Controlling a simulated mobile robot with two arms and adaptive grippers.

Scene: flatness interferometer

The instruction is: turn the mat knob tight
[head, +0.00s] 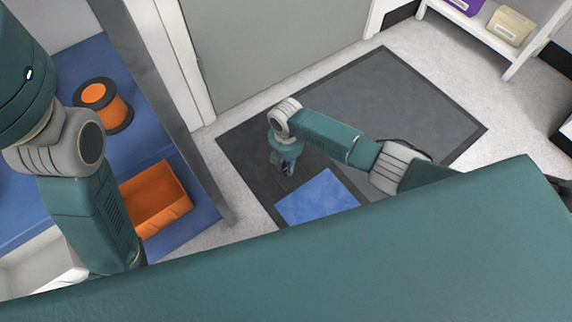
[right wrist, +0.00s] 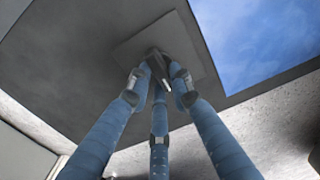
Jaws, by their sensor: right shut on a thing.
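A dark grey mat (head: 425,110) with a darker border lies on the floor in front of a grey door. My right gripper (head: 285,172) reaches down to the near left part of the mat, beside a blue square (head: 318,197). In the right wrist view, the three fingers of the right gripper (right wrist: 158,72) close around a small metallic knob (right wrist: 160,72). The knob stands on a square grey plate (right wrist: 188,38) on the mat, and the fingers partly hide it. My left arm comes in at the left, but its gripper is out of view.
A blue-topped table (head: 90,55) at the left holds an orange spool (head: 103,103) and an orange bin (head: 158,198). A white shelf (head: 475,30) with boxes stands at the top right. The mat's far part is clear.

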